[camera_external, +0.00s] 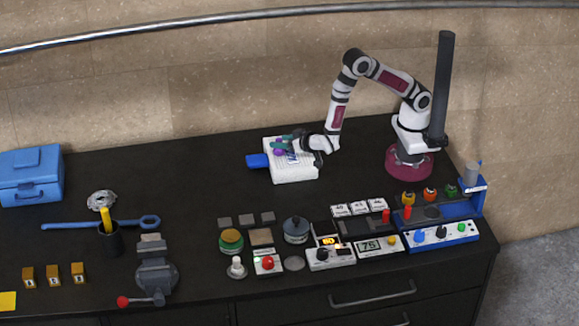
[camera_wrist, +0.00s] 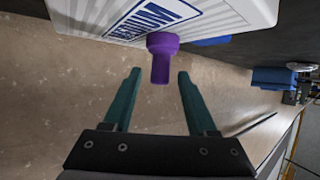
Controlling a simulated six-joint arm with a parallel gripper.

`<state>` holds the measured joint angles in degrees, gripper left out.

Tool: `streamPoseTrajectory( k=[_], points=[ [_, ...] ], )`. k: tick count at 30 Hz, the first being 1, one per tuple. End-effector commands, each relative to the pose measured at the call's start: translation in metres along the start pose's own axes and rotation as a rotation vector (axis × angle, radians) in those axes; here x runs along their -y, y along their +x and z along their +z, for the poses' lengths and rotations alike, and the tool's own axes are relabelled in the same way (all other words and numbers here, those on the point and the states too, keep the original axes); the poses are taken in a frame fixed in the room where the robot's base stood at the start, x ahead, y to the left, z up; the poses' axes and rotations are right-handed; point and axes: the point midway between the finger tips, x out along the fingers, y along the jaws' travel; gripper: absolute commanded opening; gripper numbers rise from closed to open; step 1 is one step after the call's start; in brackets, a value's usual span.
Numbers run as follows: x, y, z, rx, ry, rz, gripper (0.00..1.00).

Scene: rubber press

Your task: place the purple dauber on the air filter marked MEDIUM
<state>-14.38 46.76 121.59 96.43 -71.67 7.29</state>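The air filter (camera_external: 295,172) is a white ribbed box lying on the dark bench. In the wrist view the air filter (camera_wrist: 225,15) fills the top, with a blue-framed label (camera_wrist: 150,18) reading MEDIUM, seen upside down. The purple dauber (camera_wrist: 160,58) has its wide end against the filter beside the label; its narrower handle points toward my gripper. My gripper (camera_wrist: 159,74) is open, one teal finger on each side of the dauber's handle, with a visible gap on both sides. In the external view my gripper (camera_external: 284,143) is over the filter and the purple dauber (camera_external: 279,152) is small and partly hidden.
A blue item (camera_external: 257,160) sticks out at the filter's left. A blue toolbox (camera_external: 28,178) stands far left. A vise (camera_external: 155,268), a blue wrench (camera_external: 75,226) and several controls and pads occupy the front. The bench left of the filter is mostly clear.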

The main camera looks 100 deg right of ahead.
Motion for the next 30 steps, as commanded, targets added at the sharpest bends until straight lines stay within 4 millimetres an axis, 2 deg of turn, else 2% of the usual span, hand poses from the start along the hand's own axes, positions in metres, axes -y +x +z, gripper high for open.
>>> streamPoseTrajectory(
  k=[9,11,18,21,25,28,30],
  points=[
    [0.001,-0.005,-0.003,-0.001,-0.001,-0.003,0.57],
    [0.001,-0.016,-0.003,-0.001,-0.001,-0.004,0.57],
    [0.002,-0.081,-0.003,-0.001,-0.001,-0.008,0.57],
    [0.001,-0.103,-0.003,0.000,0.000,-0.006,0.57],
    [0.001,-0.118,-0.003,0.002,0.002,-0.006,0.57],
    [0.017,-0.122,-0.005,0.087,0.072,-0.089,0.57],
    [0.047,-0.132,-0.011,0.245,0.169,-0.255,0.57]
  ],
)
